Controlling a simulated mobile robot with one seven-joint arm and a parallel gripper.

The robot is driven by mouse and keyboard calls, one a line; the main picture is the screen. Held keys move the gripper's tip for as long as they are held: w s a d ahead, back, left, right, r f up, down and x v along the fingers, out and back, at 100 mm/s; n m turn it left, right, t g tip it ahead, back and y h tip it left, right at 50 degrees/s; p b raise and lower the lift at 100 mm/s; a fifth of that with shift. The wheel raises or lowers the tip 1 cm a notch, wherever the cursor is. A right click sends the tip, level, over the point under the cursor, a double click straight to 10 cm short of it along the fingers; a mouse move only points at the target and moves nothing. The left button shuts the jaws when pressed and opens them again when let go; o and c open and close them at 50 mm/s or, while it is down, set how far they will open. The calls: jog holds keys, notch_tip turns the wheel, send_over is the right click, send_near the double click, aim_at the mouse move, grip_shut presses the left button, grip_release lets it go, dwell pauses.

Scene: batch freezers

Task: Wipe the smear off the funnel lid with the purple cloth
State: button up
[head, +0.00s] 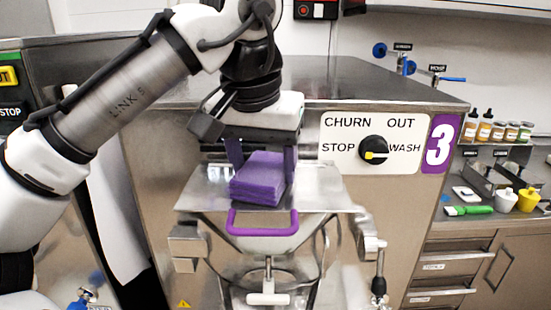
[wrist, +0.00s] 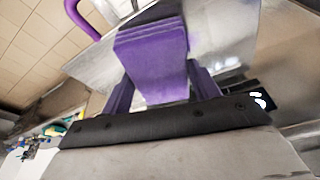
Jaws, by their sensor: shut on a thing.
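The purple cloth (head: 258,178) is a thick folded pad held between the fingers of my gripper (head: 262,165), just over the funnel lid. It also shows in the wrist view (wrist: 155,60), between the two purple-tinted fingers (wrist: 160,90). The funnel lid (head: 325,190) is a flat metal plate on the front of the machine, with a purple handle (head: 262,230) at its front. In the wrist view the lid (wrist: 220,40) lies beyond the cloth. I cannot tell whether the cloth touches the lid.
Behind the lid stands the steel machine with a dial panel (head: 374,147) and a purple number 3 plate (head: 440,144). A metal fitting (head: 368,240) hangs right of the funnel.

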jog(key=shift+a+p, duration=0.95)
jog(key=shift+a, duration=1.95)
jog(key=shift+d, duration=1.95)
jog(key=shift+d+f, duration=0.1)
jog(key=shift+d, duration=1.9)
jog(key=shift+r, duration=3.05)
jog(key=shift+r, duration=0.1)
jog(key=shift+r, duration=1.4)
